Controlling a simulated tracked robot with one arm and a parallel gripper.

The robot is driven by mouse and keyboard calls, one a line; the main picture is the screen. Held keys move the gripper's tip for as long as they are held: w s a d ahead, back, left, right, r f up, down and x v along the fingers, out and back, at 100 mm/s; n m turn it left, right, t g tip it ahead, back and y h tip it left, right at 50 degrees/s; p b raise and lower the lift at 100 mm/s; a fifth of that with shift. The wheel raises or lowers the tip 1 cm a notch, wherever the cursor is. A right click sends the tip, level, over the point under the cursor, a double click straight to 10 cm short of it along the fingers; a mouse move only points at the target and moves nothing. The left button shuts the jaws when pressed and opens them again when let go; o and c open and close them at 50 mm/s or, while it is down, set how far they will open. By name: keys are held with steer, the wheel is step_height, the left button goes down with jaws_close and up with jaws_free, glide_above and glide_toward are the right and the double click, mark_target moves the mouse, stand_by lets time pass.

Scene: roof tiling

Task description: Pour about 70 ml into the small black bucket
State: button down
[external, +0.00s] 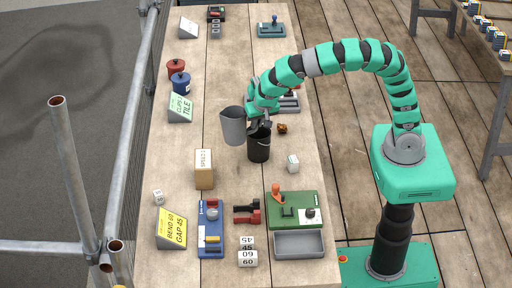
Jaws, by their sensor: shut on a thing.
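The small black bucket (259,148) stands upright on the wooden bench, near its middle. A grey jug-like vessel (233,127) is held just left of and above the bucket, tilted slightly. My gripper (252,122) is shut on the grey vessel at its right side, above the bucket's rim. The fingers are small and partly hidden by the arm and the vessel. I cannot see what is inside the vessel or the bucket, and no stream of liquid shows.
An orange-brown lump (282,128) and a white cube (293,163) lie right of the bucket. A tan box (204,169) stands front left. A green machine (295,211) and a blue tool (211,230) are nearer the front. Red (176,68) and blue (180,85) pots stand back left.

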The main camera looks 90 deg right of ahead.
steer(key=s+a+m+p, duration=0.1)
steer(key=s+a+p, duration=0.1)
steer(key=s+a, duration=0.6)
steer(key=f, duration=0.4)
steer(key=s+d+f, duration=0.1)
steer(key=f, duration=0.3)
steer(key=d+f, duration=0.1)
steer(key=f, duration=0.3)
steer(key=shift+s+f, duration=0.35)
steer(key=shift+s, duration=0.05)
steer(key=shift+r, duration=0.2)
